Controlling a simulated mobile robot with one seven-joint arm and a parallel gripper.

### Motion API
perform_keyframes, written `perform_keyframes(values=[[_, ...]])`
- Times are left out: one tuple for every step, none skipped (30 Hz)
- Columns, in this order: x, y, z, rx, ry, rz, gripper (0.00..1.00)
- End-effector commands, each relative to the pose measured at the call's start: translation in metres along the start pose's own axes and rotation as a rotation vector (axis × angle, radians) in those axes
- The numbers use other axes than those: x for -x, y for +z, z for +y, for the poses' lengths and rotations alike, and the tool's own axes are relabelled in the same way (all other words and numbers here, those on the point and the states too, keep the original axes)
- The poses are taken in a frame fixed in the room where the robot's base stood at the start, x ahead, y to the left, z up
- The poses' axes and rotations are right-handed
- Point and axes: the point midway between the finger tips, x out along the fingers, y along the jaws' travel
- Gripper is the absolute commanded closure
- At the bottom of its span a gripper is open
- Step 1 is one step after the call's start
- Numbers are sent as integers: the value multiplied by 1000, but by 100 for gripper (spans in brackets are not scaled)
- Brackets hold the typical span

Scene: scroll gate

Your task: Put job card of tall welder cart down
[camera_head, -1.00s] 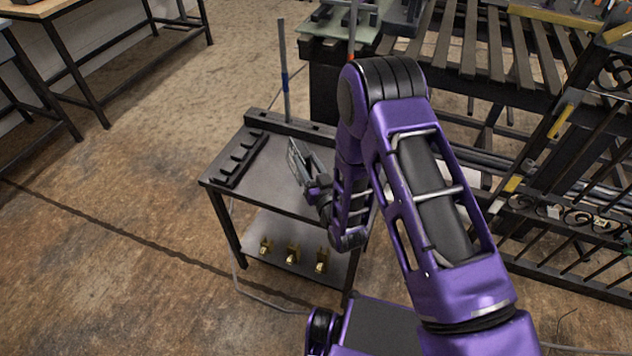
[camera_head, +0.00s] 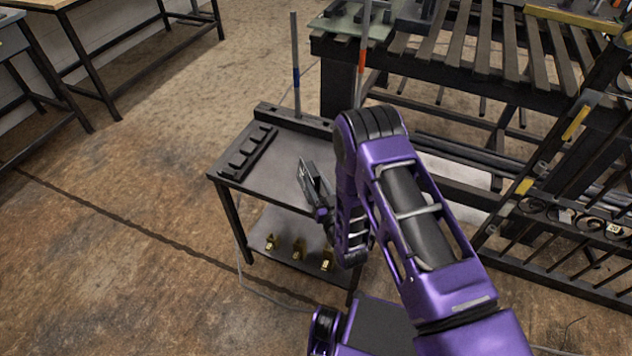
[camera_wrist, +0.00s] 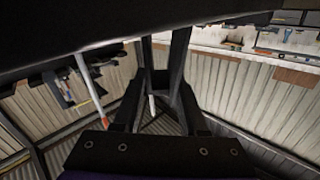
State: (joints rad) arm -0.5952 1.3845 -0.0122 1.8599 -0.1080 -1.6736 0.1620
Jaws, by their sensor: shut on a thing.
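The cart (camera_head: 287,158) has a dark flat top, a lower shelf and an upright post (camera_head: 296,75) with a blue band. A second post (camera_head: 362,55) with an orange-red band rises farther right. My gripper (camera_head: 308,178) is over the right part of the cart top, pointing up and left in the head view. It is shut on a thin greyish piece, probably the job card, which is hard to tell from the fingers. In the wrist view my gripper's dark fingers (camera_wrist: 163,75) show, but the card is not clear. Whether it touches the cart is unclear.
A dark slotted rack (camera_head: 246,152) lies along the cart top's left side. Several brass fittings (camera_head: 298,250) stand on the lower shelf. A slatted metal bench (camera_head: 470,60) stands behind to the right, with a dark gate (camera_head: 570,240) leaning beside it. Floor left of the cart is open.

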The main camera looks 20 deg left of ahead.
Motion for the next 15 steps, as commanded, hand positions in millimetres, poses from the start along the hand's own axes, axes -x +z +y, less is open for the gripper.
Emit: perform_keyframes(values=[[0, 3, 1, 0, 0, 0, 100], [0, 4, 1, 0, 0, 0, 100], [0, 2, 0, 0, 0, 0, 53], [0, 2, 0, 0, 0, 0, 48], [0, 2, 0, 0, 0, -1, 42], [0, 2, 0, 0, 0, -1, 35], [0, 2, 0, 0, 0, -1, 30], [0, 2, 0, 0, 0, -1, 28], [0, 2, 0, 0, 0, -1, 28], [0, 2, 0, 0, 0, -1, 28], [0, 2, 0, 0, 0, -1, 28], [0, 2, 0, 0, 0, -1, 28], [0, 2, 0, 0, 0, -1, 28], [0, 2, 0, 0, 0, -1, 28], [0, 2, 0, 0, 0, -1, 28]])
